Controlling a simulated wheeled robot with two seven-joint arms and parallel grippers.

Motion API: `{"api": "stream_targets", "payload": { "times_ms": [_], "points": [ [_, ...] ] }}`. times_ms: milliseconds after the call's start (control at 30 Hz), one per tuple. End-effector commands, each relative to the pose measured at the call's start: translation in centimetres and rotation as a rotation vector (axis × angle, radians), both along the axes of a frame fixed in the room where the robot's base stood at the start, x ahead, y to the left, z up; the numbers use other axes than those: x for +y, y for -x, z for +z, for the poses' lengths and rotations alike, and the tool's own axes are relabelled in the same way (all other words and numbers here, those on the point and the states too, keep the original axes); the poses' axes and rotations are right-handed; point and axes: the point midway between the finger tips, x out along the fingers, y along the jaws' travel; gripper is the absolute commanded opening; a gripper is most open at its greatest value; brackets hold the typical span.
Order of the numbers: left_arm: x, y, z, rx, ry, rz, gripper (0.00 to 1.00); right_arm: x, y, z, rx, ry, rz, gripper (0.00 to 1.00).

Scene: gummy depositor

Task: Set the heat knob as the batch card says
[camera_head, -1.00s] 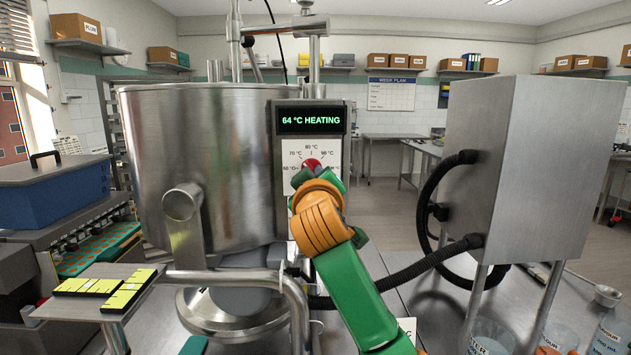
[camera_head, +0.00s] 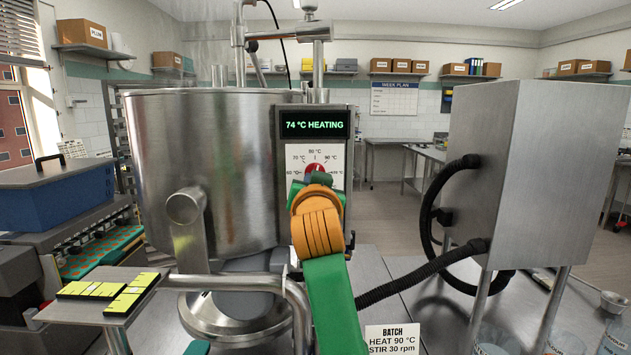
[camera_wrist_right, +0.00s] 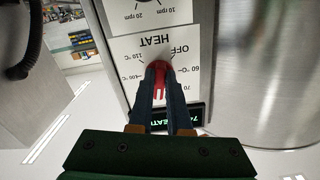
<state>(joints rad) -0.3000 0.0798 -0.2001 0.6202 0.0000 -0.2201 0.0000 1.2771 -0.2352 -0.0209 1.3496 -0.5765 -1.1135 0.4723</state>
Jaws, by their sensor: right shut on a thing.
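The red heat knob (camera_head: 316,169) sits on a white dial plate (camera_head: 300,160) on the front of the kettle's control box. It also shows in the right wrist view (camera_wrist_right: 158,82), under the word HEAT. My right gripper (camera_wrist_right: 157,76) is shut on the knob, with a dark finger on each side. It also shows in the head view (camera_head: 314,184), where it hides the knob's lower part. I cannot tell exactly which mark the knob points to. The display (camera_head: 314,124) reads 74 °C HEATING. The batch card (camera_head: 391,340) reads HEAT 90 °C, STIR 30 rpm.
The large steel kettle (camera_head: 205,170) stands left of the control box. A steel cabinet (camera_head: 530,170) with a black hose (camera_head: 420,272) stands at right. A small side tray with yellow-and-black bars (camera_head: 105,290) is at lower left. Beakers stand at lower right.

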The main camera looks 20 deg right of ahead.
Motion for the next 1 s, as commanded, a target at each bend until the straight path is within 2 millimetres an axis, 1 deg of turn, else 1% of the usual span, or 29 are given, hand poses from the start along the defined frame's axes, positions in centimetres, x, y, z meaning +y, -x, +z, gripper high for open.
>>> {"api": "stream_targets", "payload": {
  "times_ms": [33, 200, 500, 733, 1000],
  "points": [
    [0.0, 0.0, 0.3, 0.0, 0.0, 0.0, 0.46, 0.1, 0.0, 0.3, -0.016, -0.039, 0.002, 0.0],
    [0.0, 0.0, 0.7, 0.0, 0.0, 0.0, 0.46, 0.2, 0.0, 0.5, -0.06, -0.184, 0.001, 0.0],
    [0.0, 0.0, 1.3, 0.0, 0.0, 0.0, 0.46, 0.2, 0.0, 0.6, -0.12, -0.385, 0.001, 0.0],
    [0.0, 0.0, 1.6, 0.0, 0.0, 0.0, 0.46, 0.2, 0.0, 0.6, -0.146, -0.474, 0.0, 0.0],
    [0.0, 0.0, 1.8, 0.0, 0.0, 0.0, 0.46, 0.3, 0.0, 0.6, -0.16, -0.514, 0.002, 0.0]
  ]
}}
